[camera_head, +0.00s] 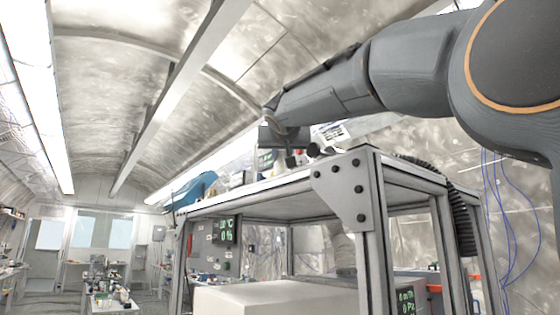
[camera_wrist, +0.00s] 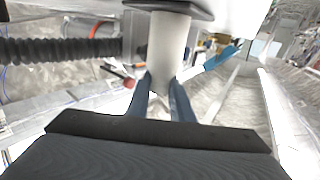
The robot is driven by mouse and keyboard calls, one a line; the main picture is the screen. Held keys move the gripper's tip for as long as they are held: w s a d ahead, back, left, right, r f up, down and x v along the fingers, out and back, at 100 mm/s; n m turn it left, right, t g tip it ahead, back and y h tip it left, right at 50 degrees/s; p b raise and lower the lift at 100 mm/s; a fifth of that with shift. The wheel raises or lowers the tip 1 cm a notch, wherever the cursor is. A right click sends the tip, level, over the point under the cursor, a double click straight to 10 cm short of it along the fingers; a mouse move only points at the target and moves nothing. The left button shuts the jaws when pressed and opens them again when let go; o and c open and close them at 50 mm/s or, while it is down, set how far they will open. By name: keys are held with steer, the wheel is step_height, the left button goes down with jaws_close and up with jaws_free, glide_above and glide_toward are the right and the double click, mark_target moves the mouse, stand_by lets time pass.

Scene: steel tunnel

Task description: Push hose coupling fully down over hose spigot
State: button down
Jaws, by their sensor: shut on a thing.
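My gripper (camera_wrist: 163,98) is shut on a pale grey cylinder (camera_wrist: 168,45) with a dark flat flange at its top in the wrist view. I take this cylinder for the hose coupling, but cannot be sure. The two blue-grey fingers close on its lower part. In the camera_head view my gripper (camera_head: 300,158) is small, just above the top of the metal-framed bench, and what it holds is not clear there. I cannot make out the hose spigot in either view, nor whether the cylinder touches it.
The metal-framed bench (camera_head: 362,205) has a bolted corner plate near me. A black ribbed hose (camera_head: 461,220) hangs at its right side; a ribbed hose (camera_wrist: 60,48) also shows in the wrist view. A blue object (camera_head: 195,188) lies at the bench's far end. A pale box (camera_head: 275,298) is underneath.

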step_height(320, 180, up, 10)
steer(key=shift+f+p, duration=0.15)
steer(key=shift+p, duration=0.6)
